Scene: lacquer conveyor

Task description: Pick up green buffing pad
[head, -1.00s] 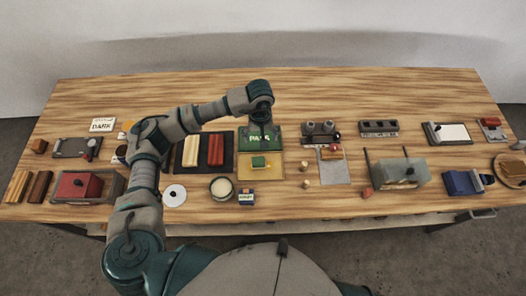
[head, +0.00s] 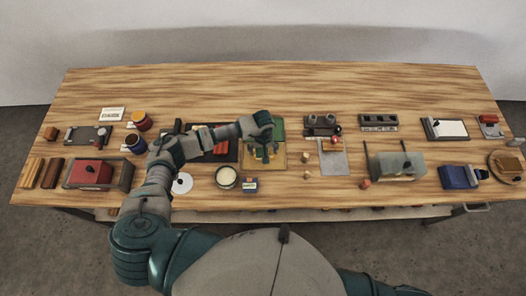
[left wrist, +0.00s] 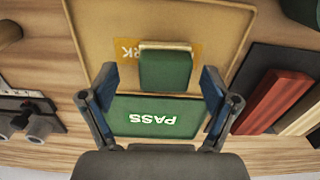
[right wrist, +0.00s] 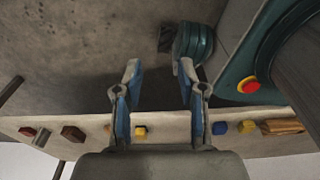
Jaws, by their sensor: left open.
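The green buffing pad (left wrist: 166,69) is a small green block with a pale layer along one edge. In the left wrist view it lies on a tan tray (left wrist: 90,25), beside a green panel marked PASS (left wrist: 155,117). My left gripper (left wrist: 158,78) is open, its two blue-lined fingers on either side of the pad's near end; I cannot tell whether they touch it. My right gripper (right wrist: 156,70) is open and empty, away from these things.
A dark tray with a red bar (left wrist: 272,99) and a cream bar lies close beside the tan tray. A cream-filled round pot (head: 227,176) and a small labelled box (head: 250,185) stand in front. The table's back strip is clear.

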